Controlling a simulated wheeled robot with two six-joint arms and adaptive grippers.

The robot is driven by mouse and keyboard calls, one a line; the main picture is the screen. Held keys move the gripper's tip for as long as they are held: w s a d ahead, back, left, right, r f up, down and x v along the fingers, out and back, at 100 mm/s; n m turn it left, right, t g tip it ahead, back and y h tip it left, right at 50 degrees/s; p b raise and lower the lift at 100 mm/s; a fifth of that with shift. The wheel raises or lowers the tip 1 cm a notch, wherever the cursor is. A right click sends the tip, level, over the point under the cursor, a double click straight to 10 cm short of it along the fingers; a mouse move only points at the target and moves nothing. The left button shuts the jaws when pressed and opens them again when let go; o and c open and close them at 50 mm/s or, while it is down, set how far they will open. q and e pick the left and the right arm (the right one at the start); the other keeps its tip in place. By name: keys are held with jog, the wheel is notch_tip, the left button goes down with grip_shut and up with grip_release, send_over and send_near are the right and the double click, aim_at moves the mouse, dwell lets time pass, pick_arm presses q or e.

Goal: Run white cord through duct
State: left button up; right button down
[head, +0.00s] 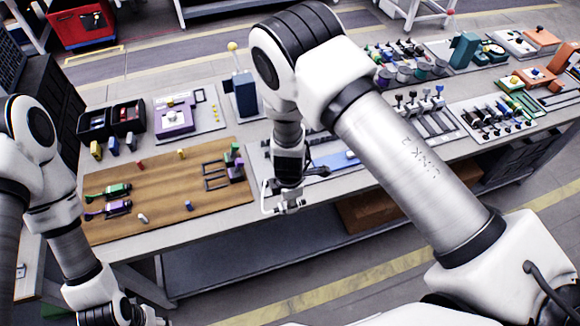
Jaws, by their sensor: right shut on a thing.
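My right gripper (290,207) hangs at the front edge of the bench, left of the picture's middle. It is shut on the white cord (264,198), a thin white strand that shows as a short curve at the gripper's left side. The rest of the cord is hidden or too small to follow. Behind the gripper is a grey board (258,165) with a blue strip (336,160); my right arm covers much of it, and I cannot clearly make out the duct. My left gripper (145,317) is at the bottom edge, partly cut off, and its jaws cannot be read.
A wooden board (160,205) with green and purple tools lies left of the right gripper. A blue block with a yellow-knobbed post (243,95) stands behind. Racks of several fixtures (490,115) fill the right. Open floor (330,290) lies before the bench.

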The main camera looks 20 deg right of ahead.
pick_arm(q)
jog(key=shift+r+p, duration=1.15)
jog(key=shift+r, duration=0.95)
pick_arm(e)
jog(key=shift+s+a+r, duration=0.15)
jog(key=shift+s+r, duration=0.15)
jog(key=shift+r, duration=0.45)
jog(key=shift+s+a+r, duration=0.1)
jog(key=shift+s+r, duration=0.25)
jog(key=shift+r, duration=0.4)
jog(key=shift+s+a+r, duration=0.15)
jog(key=shift+s+r, duration=0.15)
jog(key=shift+r, duration=0.45)
